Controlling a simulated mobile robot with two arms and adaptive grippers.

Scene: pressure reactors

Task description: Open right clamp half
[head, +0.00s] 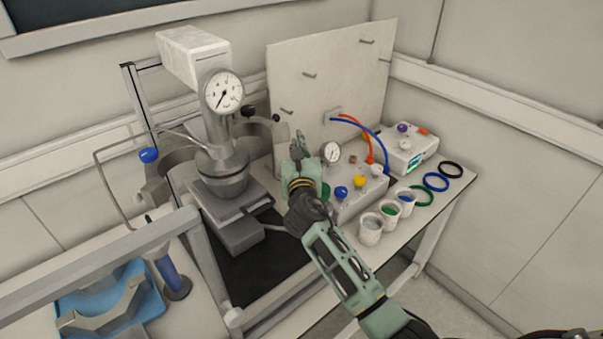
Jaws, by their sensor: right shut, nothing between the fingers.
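The pressure reactor (222,165) stands on a grey stand, with a round dial gauge (223,92) on its upper part. A curved grey metal band, which looks like the right clamp half (262,137), is on the reactor's right side, partly hidden behind the reactor. A similar curved band, which looks like the left clamp half (178,172), is on the left. My right gripper (298,143) is shut and empty, just right of the right band. I cannot tell whether they touch. My left gripper is not in view.
A valve box with coloured knobs (361,181) and another gauge stands right of my right gripper. White cups (371,229) and coloured rings (435,181) lie along the table's right side. An upright panel (335,75) stands behind. A metal rail frame (205,260) is at front left, beside a blue tray (75,312).

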